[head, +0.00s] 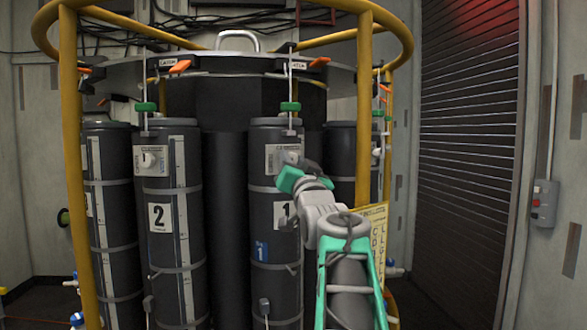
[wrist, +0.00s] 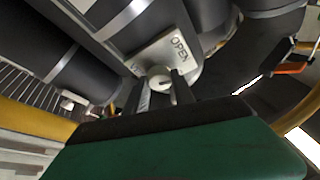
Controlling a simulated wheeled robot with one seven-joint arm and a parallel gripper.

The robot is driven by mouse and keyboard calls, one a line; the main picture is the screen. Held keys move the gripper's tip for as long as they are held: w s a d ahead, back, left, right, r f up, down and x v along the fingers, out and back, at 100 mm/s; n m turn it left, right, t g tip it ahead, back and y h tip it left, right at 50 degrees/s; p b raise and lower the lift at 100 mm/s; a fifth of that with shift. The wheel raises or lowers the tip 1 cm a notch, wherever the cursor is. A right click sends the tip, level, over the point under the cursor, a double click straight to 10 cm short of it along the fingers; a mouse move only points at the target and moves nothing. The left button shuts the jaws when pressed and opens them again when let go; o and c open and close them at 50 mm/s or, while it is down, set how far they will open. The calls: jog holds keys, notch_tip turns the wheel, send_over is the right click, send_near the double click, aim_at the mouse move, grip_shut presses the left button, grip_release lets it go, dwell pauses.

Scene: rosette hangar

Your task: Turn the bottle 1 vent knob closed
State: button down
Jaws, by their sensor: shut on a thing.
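Bottle 1 (head: 270,221) is a dark grey cylinder with a "1" label, standing in the rack right of the middle in the head view. Its vent plate (wrist: 172,48) is pale and shows the word OPEN in the wrist view. The small whitish vent knob (wrist: 158,77) sits on that plate. My gripper (wrist: 163,92) is shut on the knob, with one dark finger on each side of it. The knob's exact angle is hard to tell.
Bottle 2 (head: 171,252) stands to the left with its own white knob (head: 146,160). A yellow tubular frame (head: 69,130) surrounds the rack. Green fittings (head: 290,106) and orange levers (head: 320,62) sit above the bottles. A shuttered door (head: 470,150) is at the right.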

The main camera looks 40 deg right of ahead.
jog(key=shift+a+r+m+g+h+b, duration=0.2)
jog(key=shift+m+g, duration=0.85)
jog(key=shift+m, duration=1.7)
jog(key=shift+d+f+m+g+h+b, duration=0.25)
jog(key=shift+m+g, duration=0.75)
jog(key=shift+m, duration=1.7)
jog(key=shift+a+r+m+g+h+b, duration=0.1)
jog(key=shift+a+r+m+g+h, duration=0.2)
jog(key=shift+m+g, duration=1.6)
jog(key=shift+d+f+m+t, duration=0.1)
jog(key=shift+d+m+t, duration=0.05)
jog(key=shift+m+t, duration=0.8)
jog(key=c, duration=1.1)
grip_release()
jog(key=shift+o, duration=0.2)
